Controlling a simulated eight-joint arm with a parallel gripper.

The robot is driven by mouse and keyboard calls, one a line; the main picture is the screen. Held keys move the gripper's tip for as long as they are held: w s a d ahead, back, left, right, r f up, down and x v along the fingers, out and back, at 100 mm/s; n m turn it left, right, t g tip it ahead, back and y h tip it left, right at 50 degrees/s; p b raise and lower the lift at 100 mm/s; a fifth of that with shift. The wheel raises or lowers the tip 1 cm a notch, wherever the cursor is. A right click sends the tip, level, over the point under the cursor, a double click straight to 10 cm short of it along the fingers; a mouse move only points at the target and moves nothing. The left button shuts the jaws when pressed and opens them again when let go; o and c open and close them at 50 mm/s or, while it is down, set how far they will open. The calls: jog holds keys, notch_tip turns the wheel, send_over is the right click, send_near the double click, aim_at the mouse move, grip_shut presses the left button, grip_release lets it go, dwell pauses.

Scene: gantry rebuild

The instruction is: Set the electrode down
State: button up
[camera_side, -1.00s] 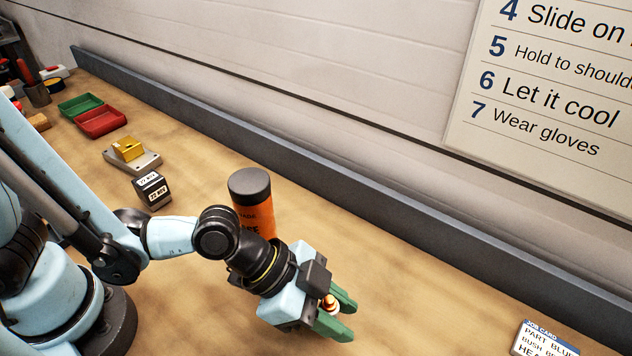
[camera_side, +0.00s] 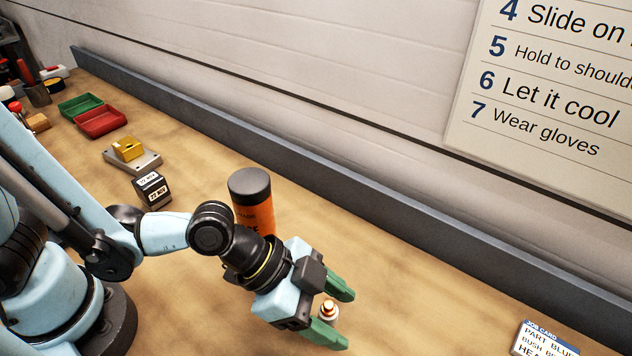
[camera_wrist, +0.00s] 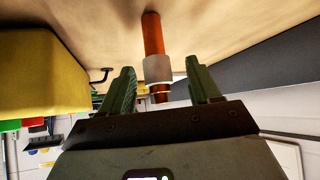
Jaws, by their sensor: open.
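The electrode (camera_side: 328,309) is a small copper piece with a pale grey collar. In the side view its copper top shows between my green fingers, and its lower part is hard to make out. In the wrist view the electrode (camera_wrist: 153,36) is a copper rod with the grey collar near one end, lying between the fingertips. My gripper (camera_side: 337,313) is open, with gaps on both sides of the collar, as the wrist view also shows at the fingers (camera_wrist: 160,72). Whether the electrode's far end touches the bench cannot be told.
An orange canister (camera_side: 254,212) with a dark lid stands close behind my wrist. A black labelled block (camera_side: 152,190), a brass piece on a grey base (camera_side: 130,150), and red (camera_side: 101,122) and green trays (camera_side: 80,105) lie farther left. A job card (camera_side: 543,340) is at right. The bench between is clear.

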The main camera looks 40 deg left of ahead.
jog(key=shift+v, duration=5.6)
jog(key=s+a+f+m+g+y, duration=0.2)
jog(key=s+a+m+g+y, duration=0.2)
jog(key=s+a+m, duration=0.2)
jog(key=w+a+r+n+t+y, duration=0.2)
jog(key=w+a+n+t, duration=0.1)
jog(key=w+a+n, duration=0.4)
jog(key=w+a+r+n+t+y, duration=0.2)
jog(key=w+a+n+t, duration=0.2)
jog(key=w+a+n, duration=0.3)
jog(key=a+n, duration=0.1)
jog(key=n, duration=0.3)
jog(key=shift+w+a+n, duration=0.3)
jog(key=shift+n, duration=0.1)
